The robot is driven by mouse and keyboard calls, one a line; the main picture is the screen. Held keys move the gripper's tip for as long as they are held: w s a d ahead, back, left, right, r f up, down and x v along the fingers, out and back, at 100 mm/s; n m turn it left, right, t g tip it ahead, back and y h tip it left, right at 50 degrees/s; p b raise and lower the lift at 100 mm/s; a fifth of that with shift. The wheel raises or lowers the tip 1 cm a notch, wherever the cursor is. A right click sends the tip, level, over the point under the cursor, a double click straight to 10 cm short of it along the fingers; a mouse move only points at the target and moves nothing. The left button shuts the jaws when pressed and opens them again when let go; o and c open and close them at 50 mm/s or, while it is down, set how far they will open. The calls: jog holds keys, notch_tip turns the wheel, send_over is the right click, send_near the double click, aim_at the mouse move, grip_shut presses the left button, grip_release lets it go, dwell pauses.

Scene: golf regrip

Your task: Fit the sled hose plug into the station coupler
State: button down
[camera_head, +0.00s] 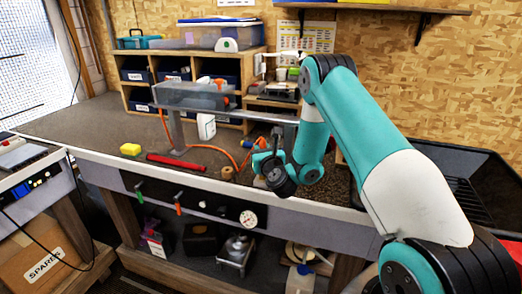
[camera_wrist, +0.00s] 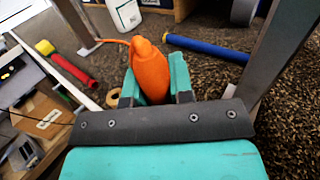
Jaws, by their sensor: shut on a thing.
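My gripper (camera_wrist: 154,82) is shut on an orange, tapered piece (camera_wrist: 149,62), which looks like the sled hose plug. It sits between the two teal fingers, and its narrow end points away from the wrist. In the head view my gripper (camera_head: 262,156) is low over the right part of the bench, partly hidden by my wrist. An orange hose (camera_head: 208,148) runs in a loop from near the grey raised tray (camera_head: 185,96) to my gripper. I cannot tell which fitting is the station coupler.
A tan ring (camera_head: 227,173) is close by. A blue tube (camera_wrist: 205,48) lies beyond my fingers.

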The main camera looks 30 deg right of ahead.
jog(key=shift+f+b, duration=0.75)
jog(key=shift+f, duration=0.05)
jog(key=c, duration=0.9)
grip_release()
jog(key=shift+r, duration=0.1)
